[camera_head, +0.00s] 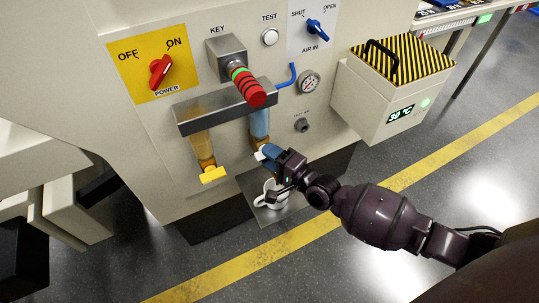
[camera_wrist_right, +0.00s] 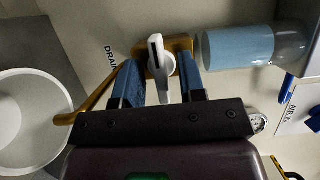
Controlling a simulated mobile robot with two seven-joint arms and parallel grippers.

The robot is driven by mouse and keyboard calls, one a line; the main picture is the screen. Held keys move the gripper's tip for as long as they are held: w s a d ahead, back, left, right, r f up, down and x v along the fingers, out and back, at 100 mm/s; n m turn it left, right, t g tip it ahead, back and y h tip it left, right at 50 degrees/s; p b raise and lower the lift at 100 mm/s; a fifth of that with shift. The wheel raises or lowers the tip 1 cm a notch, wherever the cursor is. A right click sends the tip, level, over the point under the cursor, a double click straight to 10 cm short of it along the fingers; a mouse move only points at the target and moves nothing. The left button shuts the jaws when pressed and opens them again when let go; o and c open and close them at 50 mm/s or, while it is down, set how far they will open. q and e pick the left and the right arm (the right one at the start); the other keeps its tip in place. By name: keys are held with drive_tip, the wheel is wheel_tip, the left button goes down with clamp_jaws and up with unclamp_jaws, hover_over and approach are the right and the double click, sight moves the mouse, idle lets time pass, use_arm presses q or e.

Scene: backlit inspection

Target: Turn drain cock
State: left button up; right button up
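The drain cock has a white lever on a brass body (camera_wrist_right: 183,45), with a "DRAIN" label beside it in the right wrist view. The lever (camera_wrist_right: 160,72) stands between the two blue fingers of my right gripper (camera_wrist_right: 162,88). A gap shows on each side of the lever, so the gripper looks open around it. In the head view my right gripper (camera_head: 268,153) is at the cock below the blue bowl (camera_head: 259,124), hiding most of it. The white lever tip (camera_head: 259,156) shows just left of the fingers. My left gripper is not in view.
A white mug (camera_head: 270,196) stands on a tray below the cock; it also shows in the right wrist view (camera_wrist_right: 30,120). A yellow-handled cock (camera_head: 212,174) hangs to the left under an amber bowl. A red-black key handle (camera_head: 255,94) sticks out above. A striped box (camera_head: 390,95) is right.

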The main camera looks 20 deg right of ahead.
drive_tip(key=shift+w, duration=0.1)
drive_tip(key=shift+c, duration=0.3)
clamp_jaws()
drive_tip(key=shift+r, duration=0.1)
